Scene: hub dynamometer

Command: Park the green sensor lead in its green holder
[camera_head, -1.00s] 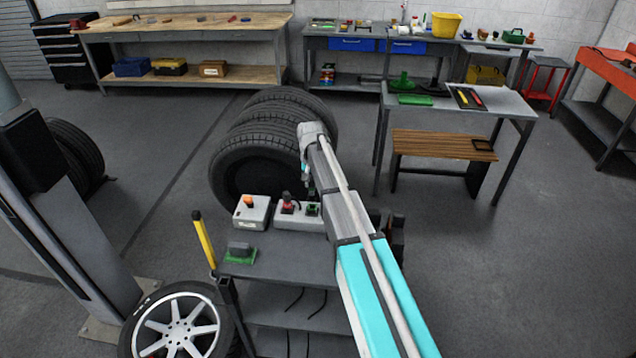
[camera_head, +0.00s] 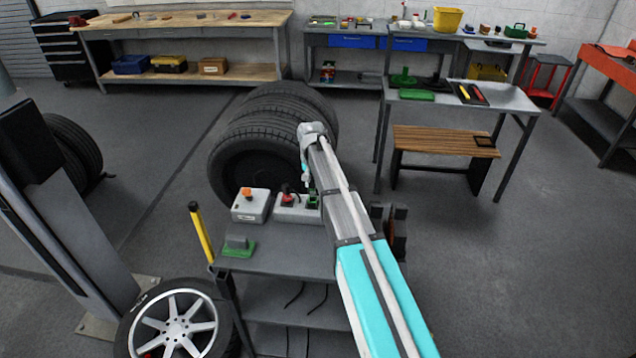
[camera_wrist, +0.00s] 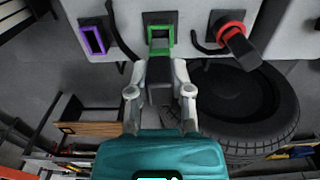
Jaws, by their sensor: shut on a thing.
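My gripper (camera_wrist: 160,90) is shut on a dark grey block-shaped plug (camera_wrist: 160,85), which I take as the green sensor lead. Its far end lies at a green-framed socket (camera_wrist: 160,38) on the pale box's face. I cannot tell whether the plug is seated in the frame or just in front of it. In the head view my gripper (camera_head: 307,178) is small and partly hidden by my arm, close to green parts (camera_head: 313,201) on the box. A green base with a grey block (camera_head: 238,247) sits at the cart's front left; I cannot tell which green part is the holder.
A purple-framed socket (camera_wrist: 94,39) is left of the green one, and a red-ringed plug (camera_wrist: 235,38) with a black cable is to its right. A pale box with an orange button (camera_head: 250,205) stands on the cart (camera_head: 280,255). Tyres (camera_head: 262,150) stand behind it.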

